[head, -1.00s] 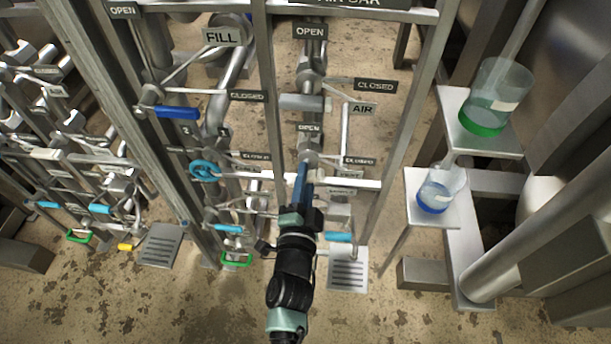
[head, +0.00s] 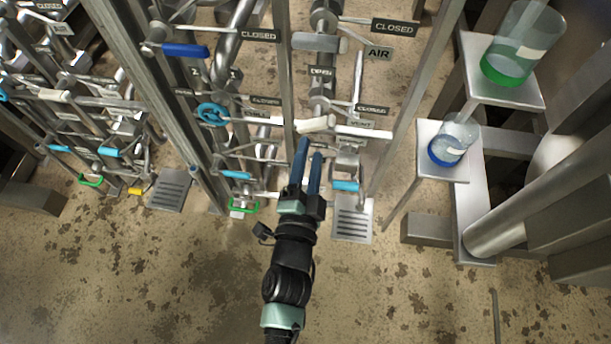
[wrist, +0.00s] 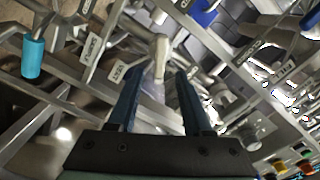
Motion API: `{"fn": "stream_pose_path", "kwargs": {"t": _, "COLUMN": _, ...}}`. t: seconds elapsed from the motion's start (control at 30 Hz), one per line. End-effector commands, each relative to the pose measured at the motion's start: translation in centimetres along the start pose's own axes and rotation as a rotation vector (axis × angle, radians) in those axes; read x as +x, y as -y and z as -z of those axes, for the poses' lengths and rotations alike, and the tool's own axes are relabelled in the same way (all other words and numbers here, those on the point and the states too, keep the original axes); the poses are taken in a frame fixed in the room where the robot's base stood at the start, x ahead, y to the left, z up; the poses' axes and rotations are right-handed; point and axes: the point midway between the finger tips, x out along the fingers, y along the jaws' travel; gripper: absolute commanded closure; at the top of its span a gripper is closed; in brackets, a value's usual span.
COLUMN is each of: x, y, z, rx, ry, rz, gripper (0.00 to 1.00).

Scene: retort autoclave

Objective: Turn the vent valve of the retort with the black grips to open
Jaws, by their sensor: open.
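A cream-white lever handle (head: 316,125) sits on the middle panel of pipework, just beyond my fingertips. I see no contact with the handle. I cannot make out black grips on this panel.
Close by are a blue wheel (head: 211,114), a grey AIR lever (head: 319,42), a cyan lever (head: 345,185) and a steel upright (head: 410,105). Two jars stand on shelves at the right (head: 455,140). Another valve panel is at the left. The floor in front is clear.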

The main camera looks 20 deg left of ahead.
Motion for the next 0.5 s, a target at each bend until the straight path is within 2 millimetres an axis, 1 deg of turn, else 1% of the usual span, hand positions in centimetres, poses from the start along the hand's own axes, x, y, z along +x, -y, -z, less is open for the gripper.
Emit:
{"fn": "stream_pose_path", "kwargs": {"t": 0.03, "x": -1.1, "y": -0.1, "z": -0.1, "rx": 0.000, "ry": 0.002, "rz": -0.002, "gripper": 0.50}}
{"fn": "stream_pose_path", "kwargs": {"t": 0.2, "x": -3.6, "y": 0.0, "z": -0.1, "rx": 0.000, "ry": 0.002, "rz": -0.001, "gripper": 0.50}}
{"fn": "stream_pose_path", "kwargs": {"t": 0.33, "x": -4.8, "y": 0.0, "z": 0.0, "rx": 0.000, "ry": 0.001, "rz": -0.001, "gripper": 0.50}}
{"fn": "stream_pose_path", "kwargs": {"t": 0.5, "x": -5.3, "y": 0.0, "z": 0.0, "rx": 0.000, "ry": -0.001, "rz": 0.000, "gripper": 0.50}}
